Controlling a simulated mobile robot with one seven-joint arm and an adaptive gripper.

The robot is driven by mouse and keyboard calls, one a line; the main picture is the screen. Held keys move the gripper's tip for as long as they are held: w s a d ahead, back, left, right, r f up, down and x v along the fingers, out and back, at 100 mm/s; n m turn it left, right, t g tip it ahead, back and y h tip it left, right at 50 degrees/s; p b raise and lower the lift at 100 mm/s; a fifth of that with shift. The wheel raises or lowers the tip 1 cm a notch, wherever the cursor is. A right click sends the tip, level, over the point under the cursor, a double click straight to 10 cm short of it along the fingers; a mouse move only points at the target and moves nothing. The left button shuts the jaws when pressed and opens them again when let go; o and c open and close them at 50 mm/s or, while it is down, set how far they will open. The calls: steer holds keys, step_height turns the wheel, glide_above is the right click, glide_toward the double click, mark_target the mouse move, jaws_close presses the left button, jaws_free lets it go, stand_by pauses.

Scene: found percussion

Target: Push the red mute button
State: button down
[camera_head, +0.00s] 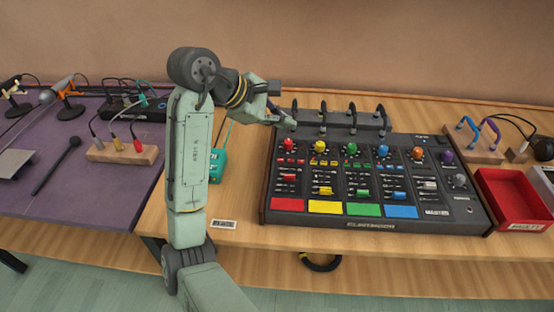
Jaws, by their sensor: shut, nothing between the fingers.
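A dark mixing console (467,205) sits on the wooden table. Its leftmost channel is red: a red knob (289,144) at the top, small red controls (287,178) below it, and a large red pad (287,204) at the front edge. The labels are too small to read, so I cannot tell which red control is the mute button. My gripper (291,124) is shut and empty. It appears over the console's back left corner, behind the red knob in the picture. I cannot tell its exact height or whether it touches anything.
Black cable plugs (352,115) stand along the console's back. A red tray (513,200) stands to its right. A teal box (217,165) lies left of it, beside my arm. A purple mat (60,200) on the left bears microphones and a wooden jack block (122,153).

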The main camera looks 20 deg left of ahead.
steer(key=shift+f, duration=0.2)
steer(key=b, duration=0.7)
glide_above(281, 160)
steer(key=f, duration=0.6)
steer(key=shift+s+d+f, duration=0.15)
steer(key=shift+s+f, duration=0.05)
steer(key=shift+s, duration=0.05)
steer(key=shift+f, duration=1)
steer(key=shift+f, duration=0.1)
steer(key=shift+f+p, duration=0.35)
steer(key=shift+f, duration=0.35)
stand_by(0.4)
steer(key=shift+r+p, duration=0.85)
steer(key=shift+p, duration=0.45)
